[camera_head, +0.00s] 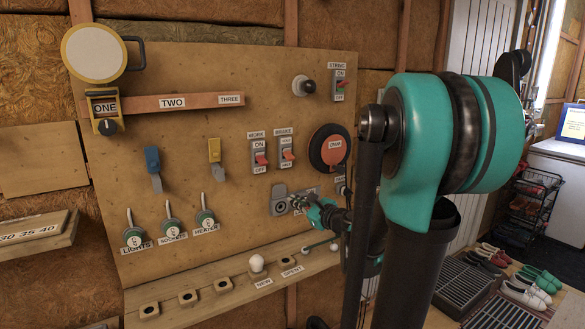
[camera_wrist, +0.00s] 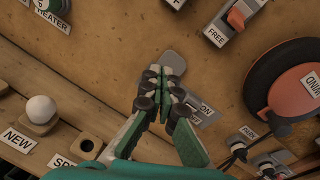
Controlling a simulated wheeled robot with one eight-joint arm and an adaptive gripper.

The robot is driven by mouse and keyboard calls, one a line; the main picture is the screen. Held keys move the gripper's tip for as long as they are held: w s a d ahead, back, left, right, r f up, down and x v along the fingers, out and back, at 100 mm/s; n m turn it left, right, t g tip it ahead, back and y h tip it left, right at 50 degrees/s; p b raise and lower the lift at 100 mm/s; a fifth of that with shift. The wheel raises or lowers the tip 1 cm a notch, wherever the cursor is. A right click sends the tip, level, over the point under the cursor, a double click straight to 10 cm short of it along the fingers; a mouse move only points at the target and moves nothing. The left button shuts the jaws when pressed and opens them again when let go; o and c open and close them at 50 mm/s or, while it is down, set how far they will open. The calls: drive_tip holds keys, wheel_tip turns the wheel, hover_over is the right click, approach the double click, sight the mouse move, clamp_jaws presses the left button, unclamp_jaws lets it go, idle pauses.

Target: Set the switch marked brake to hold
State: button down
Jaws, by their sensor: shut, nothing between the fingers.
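The switch marked brake (camera_head: 287,148) is a grey plate with an orange-red toggle on the wooden panel, right of the work switch. Its upper label seems to read hold, though small. Its toggle sits in the lower part, near the lower label. In the wrist view the brake switch (camera_wrist: 238,18) shows at the top edge, with its label FREE readable and its far end cut off. My gripper (camera_head: 296,203) is below the brake switch, close to the panel and apart from the switch. In the wrist view my gripper (camera_wrist: 165,78) has its fingers together and empty.
A grey plate (camera_wrist: 175,62) lies just beyond my fingertips. A black and red round dial (camera_head: 330,149) is right of the brake switch; the work switch (camera_head: 259,153) is left. Bare panel separates my fingers from the switch.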

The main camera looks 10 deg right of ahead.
sight(288, 155)
drive_tip(key=w+d+r+m+t+h, duration=0.1)
drive_tip(key=w+d+r+m+t, duration=0.1)
drive_tip(key=m, duration=0.4)
drive_tip(key=shift+w+d+r+t, duration=0.4)
drive_tip(key=shift+w+d+r, duration=0.2)
drive_tip(key=shift+d+r, duration=0.4)
drive_tip(key=shift+f, duration=0.15)
drive_tip(key=x, duration=1)
drive_tip(key=shift+s+d+r, duration=0.2)
drive_tip(key=shift+s+r, duration=0.2)
drive_tip(key=shift+r, duration=0.4)
drive_tip(key=shift+s+d+r, duration=0.1)
drive_tip(key=shift+s+r, duration=0.1)
drive_tip(key=shift+r, duration=0.3)
drive_tip(key=shift+s+d+r, duration=0.1)
drive_tip(key=shift+s+r, duration=0.1)
drive_tip(key=shift+r, duration=0.3)
